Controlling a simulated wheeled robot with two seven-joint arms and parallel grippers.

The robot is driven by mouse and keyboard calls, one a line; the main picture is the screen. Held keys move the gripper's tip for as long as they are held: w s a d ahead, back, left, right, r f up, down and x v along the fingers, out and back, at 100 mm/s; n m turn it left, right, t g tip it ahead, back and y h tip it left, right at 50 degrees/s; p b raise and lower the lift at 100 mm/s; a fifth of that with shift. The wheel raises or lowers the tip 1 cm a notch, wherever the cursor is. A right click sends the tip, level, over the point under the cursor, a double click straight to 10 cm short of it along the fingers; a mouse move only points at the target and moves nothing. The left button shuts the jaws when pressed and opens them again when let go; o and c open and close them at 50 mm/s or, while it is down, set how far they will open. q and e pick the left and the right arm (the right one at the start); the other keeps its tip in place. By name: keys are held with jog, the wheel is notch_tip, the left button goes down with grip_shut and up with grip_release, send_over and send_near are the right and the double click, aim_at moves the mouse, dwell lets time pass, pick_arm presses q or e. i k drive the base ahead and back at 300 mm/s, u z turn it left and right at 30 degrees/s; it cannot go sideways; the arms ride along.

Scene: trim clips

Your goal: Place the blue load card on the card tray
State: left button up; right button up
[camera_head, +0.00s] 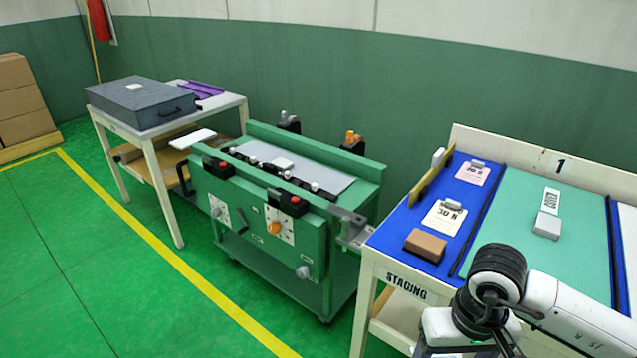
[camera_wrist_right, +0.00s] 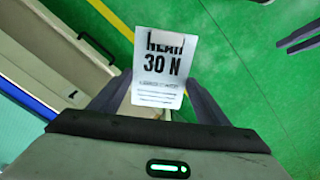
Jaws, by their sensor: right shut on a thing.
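My right gripper (camera_wrist_right: 158,98) is shut on a pale card (camera_wrist_right: 160,65) marked "30 N" in black; the card looks white to grey here, not clearly blue. The card is held off the table, with green floor behind it. In the head view my right wrist shows at lower right, but its fingers and the held card are hidden. A pink "20 N" card (camera_head: 473,173) and a white "30 N" card (camera_head: 443,217) lie on the blue surface (camera_head: 393,237) of the staging table. I cannot tell which surface is the card tray. Two dark prongs (camera_wrist_right: 300,32) at right in the wrist view may be my left gripper.
A brown block (camera_head: 425,245) sits near the staging table's front. A grey block (camera_head: 547,225) lies on its green mat (camera_head: 590,205). A green bench (camera_head: 257,220) stands left of it. A far table carries a grey case (camera_head: 140,103) and a purple tray (camera_head: 200,90). The floor in front is clear.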

aim_at(193, 138)
jog(key=u, duration=1)
jog(key=i, duration=1.25)
jog(key=u, duration=0.8)
jog(key=i, duration=1.95)
jog(key=z, duration=1.15)
jog(key=i, duration=0.95)
jog(key=z, duration=0.75)
